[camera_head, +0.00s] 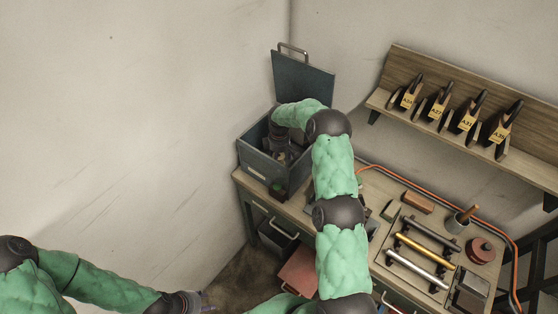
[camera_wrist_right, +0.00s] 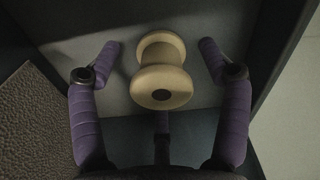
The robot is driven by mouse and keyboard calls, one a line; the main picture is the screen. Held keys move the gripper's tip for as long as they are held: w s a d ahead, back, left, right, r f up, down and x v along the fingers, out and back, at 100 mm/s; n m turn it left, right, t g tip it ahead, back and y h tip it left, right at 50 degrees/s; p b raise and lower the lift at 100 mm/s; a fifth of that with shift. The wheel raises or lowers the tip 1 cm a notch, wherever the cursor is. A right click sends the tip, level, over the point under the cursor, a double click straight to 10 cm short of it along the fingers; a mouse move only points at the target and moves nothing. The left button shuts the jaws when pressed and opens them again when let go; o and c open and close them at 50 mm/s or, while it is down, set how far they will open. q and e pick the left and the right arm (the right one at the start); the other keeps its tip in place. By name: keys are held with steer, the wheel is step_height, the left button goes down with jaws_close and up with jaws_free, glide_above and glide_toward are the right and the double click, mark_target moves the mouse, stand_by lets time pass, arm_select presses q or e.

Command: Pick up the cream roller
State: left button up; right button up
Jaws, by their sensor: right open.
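The cream roller (camera_wrist_right: 162,78) is a pale spool with two wide flanges. In the right wrist view it lies on the floor of a dark metal box. My right gripper (camera_wrist_right: 160,47) is open, with one purple finger on each side of the roller and gaps between. In the head view my right gripper (camera_head: 282,151) reaches down into the box (camera_head: 262,168), whose wall and my arm hide the roller. My left gripper (camera_head: 205,307) is at the bottom edge of the head view, and its fingers are too small and cut off to read.
The box lid (camera_head: 303,78) stands open at the back. A rack (camera_head: 413,261) with several rods, a cup (camera_head: 459,222) and a round red tin (camera_head: 481,250) are on the bench to the right. A wall shelf (camera_head: 470,135) holds several tagged tools. Box walls stand close around my right gripper.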

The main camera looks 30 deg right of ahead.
steer(key=c, duration=1.4)
